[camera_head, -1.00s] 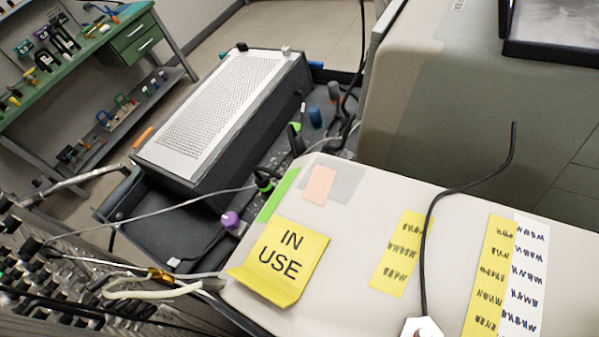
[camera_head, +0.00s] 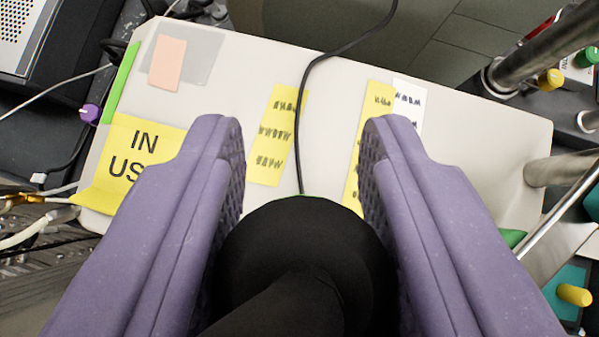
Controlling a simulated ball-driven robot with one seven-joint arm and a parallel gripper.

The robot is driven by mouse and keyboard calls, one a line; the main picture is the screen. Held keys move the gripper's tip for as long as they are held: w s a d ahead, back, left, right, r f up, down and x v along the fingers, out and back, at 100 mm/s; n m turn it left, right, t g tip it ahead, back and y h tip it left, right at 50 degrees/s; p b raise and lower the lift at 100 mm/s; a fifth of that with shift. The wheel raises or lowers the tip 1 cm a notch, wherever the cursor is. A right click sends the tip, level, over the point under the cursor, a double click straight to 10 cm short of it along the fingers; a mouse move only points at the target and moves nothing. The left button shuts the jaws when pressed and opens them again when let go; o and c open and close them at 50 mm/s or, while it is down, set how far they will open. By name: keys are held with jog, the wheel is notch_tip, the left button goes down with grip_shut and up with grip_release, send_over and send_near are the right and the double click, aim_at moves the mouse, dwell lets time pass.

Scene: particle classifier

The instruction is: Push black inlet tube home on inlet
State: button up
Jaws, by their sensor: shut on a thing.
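My gripper (camera_head: 303,180) has two purple fingers reaching in from the lower left and lower right. It is shut on the thick black inlet tube (camera_head: 300,265), which fills the space between the fingers at the bottom centre. The tube's rounded front end lies over the top of a cream-coloured instrument (camera_head: 470,150). A thin green edge shows just beyond the tube. The inlet cannot be made out; the tube and fingers hide the area below, so I cannot tell how the tube sits on it.
A thin black cable (camera_head: 310,75) runs over the instrument's top and disappears behind the tube. A yellow "IN USE" note (camera_head: 105,185) lies left, partly behind the left finger. Metal posts (camera_head: 548,60) stand at the right. Wires crowd the left edge.

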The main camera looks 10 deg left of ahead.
aim_at(301, 210)
jog(key=shift+f+b, duration=1.75)
jog(key=shift+f, duration=0.9)
jog(key=shift+f+b, duration=0.95)
jog(key=shift+f, duration=0.8)
jog(key=o, duration=1.1)
jog(key=p+v, duration=0.1)
jog(key=v, duration=0.7)
jog(key=shift+p, duration=0.35)
jog(key=shift+f, duration=0.1)
